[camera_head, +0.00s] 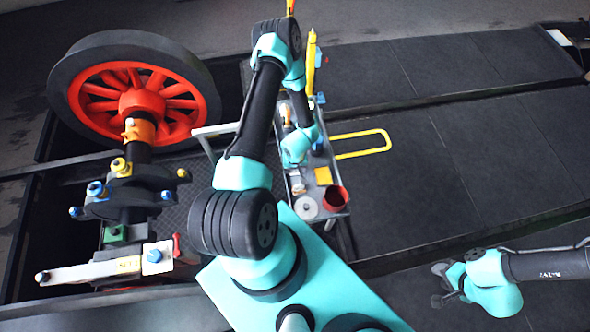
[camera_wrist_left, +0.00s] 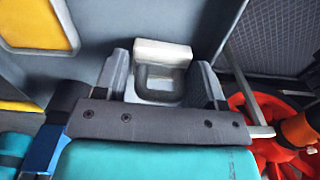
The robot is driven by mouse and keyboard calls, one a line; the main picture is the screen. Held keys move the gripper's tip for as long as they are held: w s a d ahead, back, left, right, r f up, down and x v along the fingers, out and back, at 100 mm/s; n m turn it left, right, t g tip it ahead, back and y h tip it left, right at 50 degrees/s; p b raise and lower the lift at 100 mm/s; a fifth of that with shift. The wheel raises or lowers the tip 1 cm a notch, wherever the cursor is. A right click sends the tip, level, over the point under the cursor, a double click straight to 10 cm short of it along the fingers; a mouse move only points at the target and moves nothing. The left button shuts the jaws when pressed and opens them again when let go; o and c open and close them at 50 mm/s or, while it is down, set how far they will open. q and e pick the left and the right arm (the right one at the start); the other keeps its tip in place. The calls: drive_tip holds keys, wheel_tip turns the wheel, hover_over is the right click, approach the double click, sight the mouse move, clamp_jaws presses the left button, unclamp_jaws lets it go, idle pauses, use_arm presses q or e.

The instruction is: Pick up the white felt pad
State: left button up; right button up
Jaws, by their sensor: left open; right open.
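A white block-like piece, apparently the white felt pad (camera_wrist_left: 162,53), lies ahead of my left gripper (camera_wrist_left: 160,82) in the left wrist view. It sits at the far edge of a pale grey piece with a dark U-shaped band, between the lines of the two fingers. My left gripper is open, and I cannot tell whether its fingers touch anything. In the head view this gripper (camera_head: 293,164) is over the cart, mostly hidden by its wrist; a small whitish piece (camera_head: 298,188) shows just below it. My right gripper (camera_head: 443,284) is open and empty at lower right.
The grey cart (camera_head: 341,212) carries a yellow piece (camera_head: 323,176), a red cup (camera_head: 335,198) and a pale disc (camera_head: 306,208). A yellow handle (camera_head: 362,144) sticks out to its right. A large red-spoked wheel (camera_head: 135,90) stands left. The dark floor right is clear.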

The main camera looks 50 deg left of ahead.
use_arm(q)
drive_tip(key=c, duration=0.6)
wheel_tip(320, 180, up, 10)
drive_tip(key=shift+r, duration=0.1)
idle(0.6)
drive_tip(key=o, duration=0.4)
drive_tip(key=shift+c, duration=1.4)
drive_tip(key=w+d+f, duration=0.2)
drive_tip(key=w+d, duration=0.4)
drive_tip(key=d, duration=0.4)
drive_tip(key=shift+w, duration=0.4)
